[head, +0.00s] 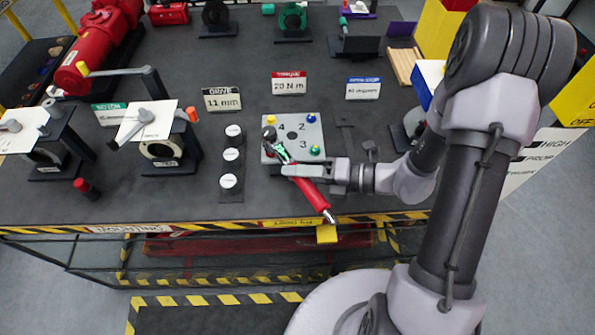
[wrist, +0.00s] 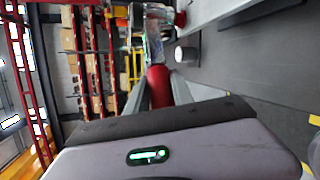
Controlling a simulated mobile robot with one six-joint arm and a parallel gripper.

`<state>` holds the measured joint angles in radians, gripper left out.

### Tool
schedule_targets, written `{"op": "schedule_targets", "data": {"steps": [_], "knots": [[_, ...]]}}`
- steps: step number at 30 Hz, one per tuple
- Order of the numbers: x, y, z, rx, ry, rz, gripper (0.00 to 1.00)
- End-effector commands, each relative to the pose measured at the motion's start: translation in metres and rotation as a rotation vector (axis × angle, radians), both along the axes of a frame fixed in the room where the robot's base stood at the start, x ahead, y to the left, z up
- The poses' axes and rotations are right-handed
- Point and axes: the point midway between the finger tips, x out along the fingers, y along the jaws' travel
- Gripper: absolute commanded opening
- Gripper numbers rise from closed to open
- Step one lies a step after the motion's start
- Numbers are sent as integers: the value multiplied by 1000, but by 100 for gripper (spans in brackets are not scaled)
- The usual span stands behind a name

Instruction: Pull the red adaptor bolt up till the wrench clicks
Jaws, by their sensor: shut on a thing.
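My gripper (head: 287,170) is shut on the red handle (head: 312,194) of a wrench, just in front of the grey bolt plate (head: 307,124). The wrench slants, with its metal head at the plate's left side and its handle end over the table's front edge. In the wrist view the handle (wrist: 157,84) lies between both fingers. The plate shows a yellow bolt (head: 272,118), a blue bolt (head: 311,117) and a green bolt (head: 315,150). The wrench head mostly hides the red adaptor bolt at the plate's front left; I cannot tell how they fit.
Three white-topped round sockets (head: 231,155) stand left of the plate. A 20 Nm sign (head: 289,83) is behind it. Valve stands (head: 165,150) fill the left side. A striped railing (head: 200,226) runs along the front edge.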

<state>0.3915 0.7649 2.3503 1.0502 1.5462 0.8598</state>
Motion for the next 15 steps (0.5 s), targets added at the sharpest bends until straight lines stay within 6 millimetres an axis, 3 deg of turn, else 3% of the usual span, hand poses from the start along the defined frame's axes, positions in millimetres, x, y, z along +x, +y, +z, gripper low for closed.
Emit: {"op": "schedule_targets", "data": {"steps": [15], "knots": [[0, 0, -10, 1, -1, -1, 0]]}}
